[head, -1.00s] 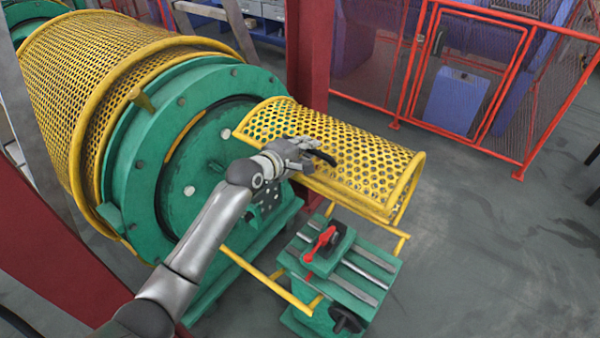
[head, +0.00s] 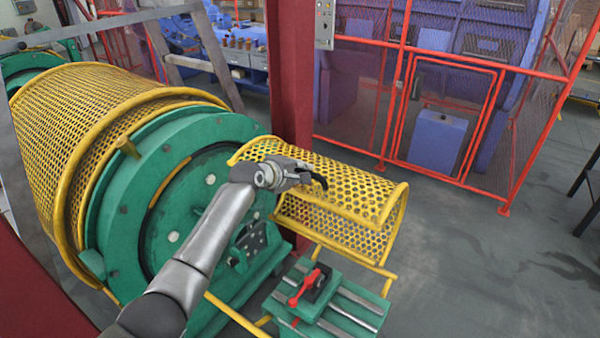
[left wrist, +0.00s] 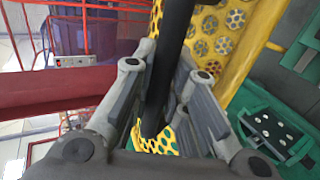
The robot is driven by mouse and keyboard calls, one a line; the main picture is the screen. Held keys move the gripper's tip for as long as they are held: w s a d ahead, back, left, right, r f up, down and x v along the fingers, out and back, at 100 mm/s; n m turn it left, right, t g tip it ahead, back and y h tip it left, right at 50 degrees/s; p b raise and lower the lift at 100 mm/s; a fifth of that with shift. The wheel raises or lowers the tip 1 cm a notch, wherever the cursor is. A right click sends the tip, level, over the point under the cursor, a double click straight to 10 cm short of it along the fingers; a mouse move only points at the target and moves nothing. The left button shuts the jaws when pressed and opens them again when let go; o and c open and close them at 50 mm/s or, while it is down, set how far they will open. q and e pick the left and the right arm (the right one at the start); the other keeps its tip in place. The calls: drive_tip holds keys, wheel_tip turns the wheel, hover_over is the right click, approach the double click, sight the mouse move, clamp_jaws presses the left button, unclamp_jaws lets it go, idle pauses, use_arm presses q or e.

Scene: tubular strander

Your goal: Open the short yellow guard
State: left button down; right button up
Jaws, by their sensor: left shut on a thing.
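The short yellow guard (head: 350,182) is a curved perforated cover to the right of the green disc (head: 190,200). It is partly raised: its front edge is lifted and mesh shows underneath. Its black handle (head: 321,181) is on the near side. My left gripper (head: 309,177) is shut on this handle, its arm crossing in front of the disc. In the left wrist view the dark handle bar (left wrist: 163,65) runs between the fingers, with yellow mesh (left wrist: 222,38) behind it. My right gripper is not in view.
A green stand (head: 330,312) with a red lever (head: 304,287) is below the guard. A large yellow mesh guard (head: 75,135) covers the drum at left. A red post (head: 290,80) and red fence (head: 400,90) stand behind.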

use_arm(q)
drive_tip(key=c, duration=1.4)
unclamp_jaws()
drive_tip(key=shift+f, duration=0.1)
drive_tip(key=shift+s+a, duration=0.1)
drive_tip(key=shift+a, duration=0.05)
drive_tip(key=shift+v, duration=5.95)
drive_tip(key=shift+c, duration=0.5)
